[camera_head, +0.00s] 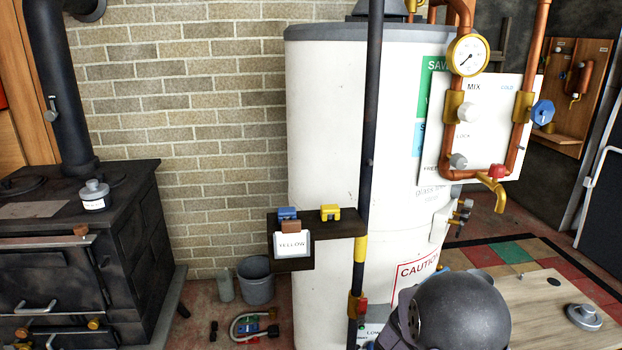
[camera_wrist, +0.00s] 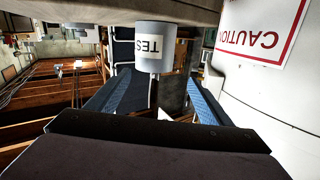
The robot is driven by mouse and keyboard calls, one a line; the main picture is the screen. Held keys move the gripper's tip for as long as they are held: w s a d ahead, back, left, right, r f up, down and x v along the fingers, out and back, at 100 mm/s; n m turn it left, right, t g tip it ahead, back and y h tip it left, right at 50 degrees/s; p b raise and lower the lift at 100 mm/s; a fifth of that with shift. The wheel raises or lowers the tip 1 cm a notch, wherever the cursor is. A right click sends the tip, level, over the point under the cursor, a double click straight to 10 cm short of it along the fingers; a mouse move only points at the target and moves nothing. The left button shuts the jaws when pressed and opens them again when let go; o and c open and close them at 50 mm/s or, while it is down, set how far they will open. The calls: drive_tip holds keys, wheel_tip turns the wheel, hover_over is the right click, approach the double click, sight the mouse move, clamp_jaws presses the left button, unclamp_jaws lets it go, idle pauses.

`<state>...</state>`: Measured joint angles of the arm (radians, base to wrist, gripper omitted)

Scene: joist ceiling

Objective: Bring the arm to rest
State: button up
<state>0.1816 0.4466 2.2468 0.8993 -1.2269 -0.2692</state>
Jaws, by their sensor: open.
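My gripper (camera_wrist: 158,78) shows in the wrist view, its two dark blue fingers spread apart. No object is gripped between them. The wrist picture is upside down. A grey cylinder with a white label reading "TES" (camera_wrist: 154,52) shows beyond the fingertips, against a pale surface (camera_wrist: 110,12) along the top edge. I cannot tell how far it is from the fingers. In the head view, a dark rounded part of my arm (camera_head: 462,312) shows at the bottom, in front of the white tank (camera_head: 325,130). The fingers are hidden there.
A light wooden table (camera_head: 540,290) with a grey round object (camera_head: 583,317) lies at the lower right. A dark pole (camera_head: 371,130) and a small shelf with blocks (camera_head: 345,228) stand before the tank. Copper pipes (camera_head: 514,130) are at right, a black stove (camera_head: 125,235) at left.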

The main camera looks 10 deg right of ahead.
wheel_tip(320, 180, up, 8)
drive_tip(key=w+t+y+p, duration=0.2)
drive_tip(key=y+p, duration=0.1)
drive_tip(key=p, duration=0.2)
drive_tip(key=s+a+f+n+g+y+b, duration=0.25)
drive_tip(key=a+f+y+b, duration=0.2)
drive_tip(key=a+f, duration=0.55)
drive_tip(key=s+a+f+n+g+y+b, duration=0.1)
drive_tip(key=s+a+f+y+b, duration=0.3)
drive_tip(key=a+f, duration=0.55)
drive_tip(key=s+a+f+n+g+y, duration=0.1)
drive_tip(key=s+a+n+g, duration=0.2)
drive_tip(key=s, duration=0.3)
drive_tip(key=s+a+f+n+g+y+p, duration=0.1)
drive_tip(key=s+a+n+g, duration=0.15)
drive_tip(key=s, duration=0.45)
drive_tip(key=s+a+f+n+g+y, duration=0.1)
drive_tip(key=s+a+f+n+g, duration=0.1)
drive_tip(key=s+n, duration=0.3)
wheel_tip(320, 180, up, 38)
drive_tip(key=m+p, duration=0.1)
drive_tip(key=p, duration=3.7)
drive_tip(key=shift+s+r+m, duration=0.15)
drive_tip(key=shift+s+m, duration=0.15)
